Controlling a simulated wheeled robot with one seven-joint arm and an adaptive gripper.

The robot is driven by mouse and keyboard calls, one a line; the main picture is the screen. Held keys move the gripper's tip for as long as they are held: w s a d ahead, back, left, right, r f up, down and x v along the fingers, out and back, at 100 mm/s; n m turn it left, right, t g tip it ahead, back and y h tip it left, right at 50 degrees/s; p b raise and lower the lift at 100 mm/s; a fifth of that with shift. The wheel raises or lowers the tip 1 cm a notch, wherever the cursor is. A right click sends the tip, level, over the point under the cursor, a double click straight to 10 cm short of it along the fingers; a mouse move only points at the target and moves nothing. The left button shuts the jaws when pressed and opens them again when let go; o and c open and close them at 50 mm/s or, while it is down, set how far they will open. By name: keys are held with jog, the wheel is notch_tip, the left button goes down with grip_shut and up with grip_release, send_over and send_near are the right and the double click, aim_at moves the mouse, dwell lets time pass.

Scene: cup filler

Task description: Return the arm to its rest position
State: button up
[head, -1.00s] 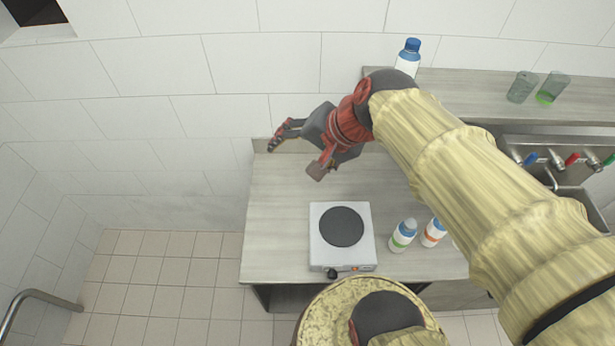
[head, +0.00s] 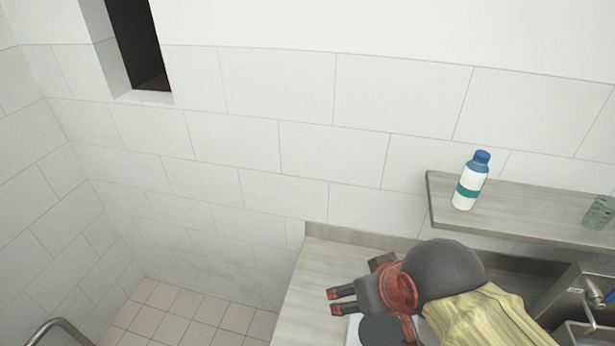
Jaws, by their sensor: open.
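My arm, in a yellow sleeve with dark grey and red joints, reaches in from the lower right of the head view. My gripper (head: 333,300) is open and empty, its two dark, red-tipped fingers apart and pointing left. It appears above the grey counter (head: 295,325), near the hot plate. The white hot plate (head: 353,328) shows only in part at the bottom edge, partly hidden by my arm.
A white bottle with a blue cap (head: 469,182) stands on the wall shelf (head: 520,215), with a glass (head: 599,213) at its right end. A metal sink and tap (head: 588,290) are at lower right. A rail (head: 60,332) is at lower left. Tiled floor (head: 190,312) is free.

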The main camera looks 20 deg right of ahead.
notch_tip(320, 180, down, 26)
jog(key=b, duration=2.5)
jog(key=shift+f+b, duration=0.15)
jog(key=shift+b, duration=0.2)
jog(key=shift+c, duration=0.9)
